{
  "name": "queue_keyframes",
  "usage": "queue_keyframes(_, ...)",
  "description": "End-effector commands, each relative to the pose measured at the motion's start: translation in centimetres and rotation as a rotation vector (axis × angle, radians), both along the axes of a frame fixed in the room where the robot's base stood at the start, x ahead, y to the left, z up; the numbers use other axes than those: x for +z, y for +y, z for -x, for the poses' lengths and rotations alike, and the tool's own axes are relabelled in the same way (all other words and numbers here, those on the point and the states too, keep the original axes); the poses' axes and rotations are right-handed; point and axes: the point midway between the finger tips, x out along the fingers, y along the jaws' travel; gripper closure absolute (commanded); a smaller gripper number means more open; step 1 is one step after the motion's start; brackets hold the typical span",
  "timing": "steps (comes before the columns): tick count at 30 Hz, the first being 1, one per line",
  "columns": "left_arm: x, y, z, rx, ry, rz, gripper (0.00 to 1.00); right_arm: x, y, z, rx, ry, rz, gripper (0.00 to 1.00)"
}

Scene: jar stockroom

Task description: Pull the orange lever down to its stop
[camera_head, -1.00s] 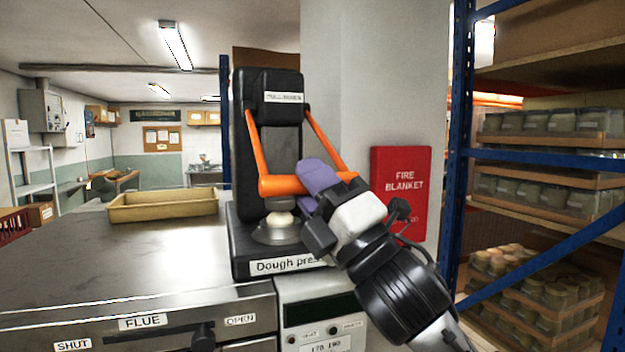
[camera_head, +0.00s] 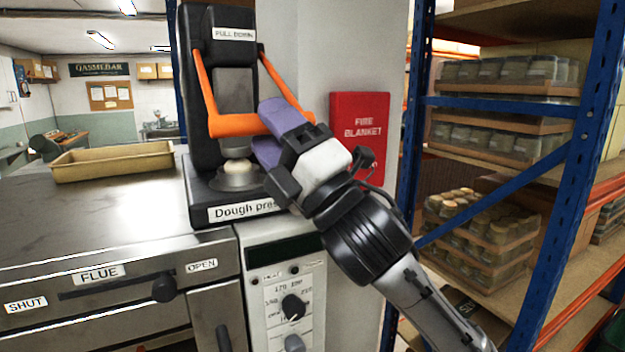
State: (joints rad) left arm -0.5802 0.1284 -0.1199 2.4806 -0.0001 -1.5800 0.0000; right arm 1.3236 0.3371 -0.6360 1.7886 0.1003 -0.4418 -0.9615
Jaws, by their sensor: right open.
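The orange lever (camera_head: 233,125) is a U-shaped bar on the black dough press (camera_head: 198,90), which carries a "PULL DOWN" label. Its two side arms slope down from the press head to a crossbar in front. A pale lump of dough (camera_head: 236,167) sits under the press on a round metal plate. My right gripper (camera_head: 266,132) is at the right end of the crossbar, with its purple fingers apart, one above and one below the bar's height. The fingers hide part of the crossbar, and I cannot tell whether they touch it. My left gripper is not in view.
The press stands on a metal oven top (camera_head: 100,215) with a tan tray (camera_head: 112,162) to the left. A red fire blanket box (camera_head: 360,125) hangs on the pillar behind my right gripper. A blue-framed rack (camera_head: 575,190) with jars stands at the right.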

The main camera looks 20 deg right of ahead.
Motion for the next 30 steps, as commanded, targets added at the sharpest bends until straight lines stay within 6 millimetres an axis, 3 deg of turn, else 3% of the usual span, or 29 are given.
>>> queue_keyframes(6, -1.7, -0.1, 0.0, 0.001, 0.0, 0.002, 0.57, -3.3, -2.3, 2.5, -0.002, 0.0, 0.003, 0.48)
queue_keyframes(15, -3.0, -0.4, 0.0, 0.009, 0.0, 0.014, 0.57, -6.4, -4.9, 5.5, -0.002, 0.002, 0.003, 0.48)
queue_keyframes(30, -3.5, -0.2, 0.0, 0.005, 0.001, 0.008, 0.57, -7.7, -6.1, 6.9, -0.001, 0.002, 0.0, 0.48)
